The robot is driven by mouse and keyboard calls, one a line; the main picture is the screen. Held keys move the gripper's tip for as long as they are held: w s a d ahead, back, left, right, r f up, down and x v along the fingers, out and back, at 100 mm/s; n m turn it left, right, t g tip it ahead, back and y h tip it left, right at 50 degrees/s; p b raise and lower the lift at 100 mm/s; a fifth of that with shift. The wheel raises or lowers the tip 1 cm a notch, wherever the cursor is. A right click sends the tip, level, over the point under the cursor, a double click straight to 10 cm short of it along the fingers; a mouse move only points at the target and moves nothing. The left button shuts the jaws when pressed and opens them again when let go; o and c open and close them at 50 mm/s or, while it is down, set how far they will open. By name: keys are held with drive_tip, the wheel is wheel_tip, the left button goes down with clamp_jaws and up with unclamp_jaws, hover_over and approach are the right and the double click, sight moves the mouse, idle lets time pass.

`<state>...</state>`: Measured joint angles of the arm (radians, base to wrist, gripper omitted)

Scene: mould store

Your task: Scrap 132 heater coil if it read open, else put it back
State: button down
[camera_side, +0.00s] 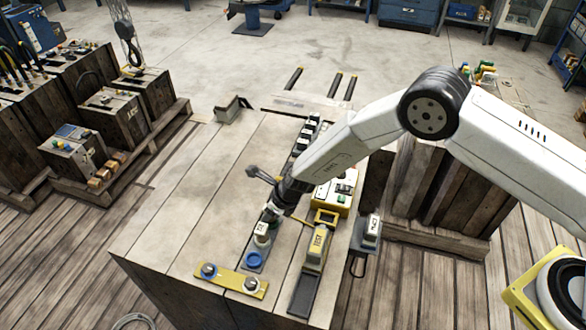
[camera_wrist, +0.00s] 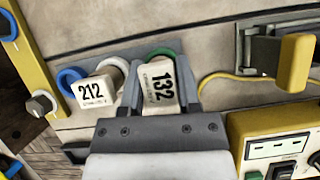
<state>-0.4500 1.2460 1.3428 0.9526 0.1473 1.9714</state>
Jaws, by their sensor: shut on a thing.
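The 132 heater coil, a cream block labelled 132 (camera_wrist: 160,88), is between the fingers of my gripper (camera_wrist: 158,72). My gripper is shut on it. A green ring (camera_wrist: 162,54) shows just behind the block; I cannot tell whether the block is seated in it or held above. In the side view my gripper (camera_side: 272,212) is low over the rack strip and hides most of this block. A similar cream block labelled 212 (camera_wrist: 92,92) stands next to it, by a white ring (camera_wrist: 116,70). A blue ring (camera_wrist: 70,78) is empty.
A yellow tester box (camera_side: 329,202) stands right of my gripper; its reading is not legible. A yellow-grey TEST fixture (camera_side: 316,250) stands nearer the front, on a dark strip. A small labelled holder (camera_side: 371,231) is at the right edge. A yellow bar with knobs (camera_side: 231,281) lies in front.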

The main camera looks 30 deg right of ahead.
drive_tip(key=shift+f, duration=0.25)
idle(0.4)
unclamp_jaws()
idle(0.5)
drive_tip(key=shift+r, duration=0.1)
drive_tip(key=shift+r, duration=3.6)
drive_tip(key=shift+r, duration=0.1)
